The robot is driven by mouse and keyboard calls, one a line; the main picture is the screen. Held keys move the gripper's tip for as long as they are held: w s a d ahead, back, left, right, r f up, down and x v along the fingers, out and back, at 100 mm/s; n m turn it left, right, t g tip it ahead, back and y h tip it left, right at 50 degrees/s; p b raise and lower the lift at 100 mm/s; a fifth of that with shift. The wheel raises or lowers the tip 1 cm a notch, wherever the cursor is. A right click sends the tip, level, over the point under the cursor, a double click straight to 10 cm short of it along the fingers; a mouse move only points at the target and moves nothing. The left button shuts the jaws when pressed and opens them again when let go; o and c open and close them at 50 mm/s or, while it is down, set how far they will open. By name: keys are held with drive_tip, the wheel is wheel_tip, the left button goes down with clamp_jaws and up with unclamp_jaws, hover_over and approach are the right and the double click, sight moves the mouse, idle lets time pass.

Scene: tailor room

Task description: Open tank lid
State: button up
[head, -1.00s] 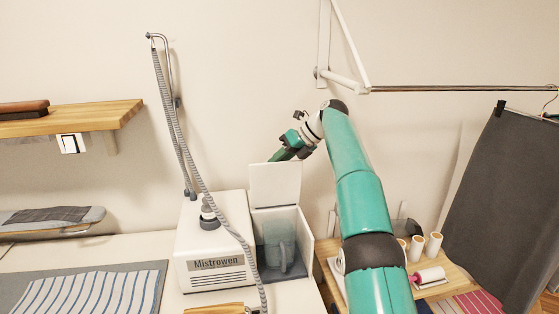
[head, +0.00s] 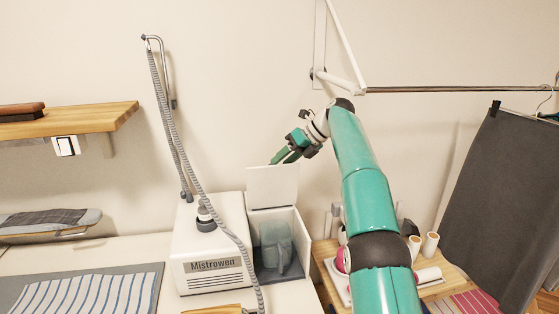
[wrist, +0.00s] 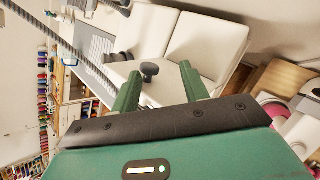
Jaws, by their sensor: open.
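The white tank lid (head: 273,186) stands raised, nearly upright, at the back of the open white tank housing (head: 305,246). A grey-green translucent tank with a handle (head: 274,247) sits inside the housing. My gripper (head: 277,158) is just above and behind the lid's top edge. In the wrist view my gripper (wrist: 160,70) shows two green fingers spread apart with nothing held between them. A white panel (wrist: 208,45) beyond the right finger appears to be the lid. Whether a finger touches the lid cannot be told.
The white Mistrowen steamer (head: 212,235) stands left of the housing, with a grey hose (head: 177,130) and metal pole rising from it. A wooden shelf with spools (head: 445,285) is at right. A metal rail (head: 460,89) and dark hanging cloth (head: 500,200) are farther right.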

drive_tip(key=s+d, duration=0.2)
drive_tip(key=d, duration=0.8)
drive_tip(key=shift+d, duration=0.2)
drive_tip(key=shift+s, duration=0.1)
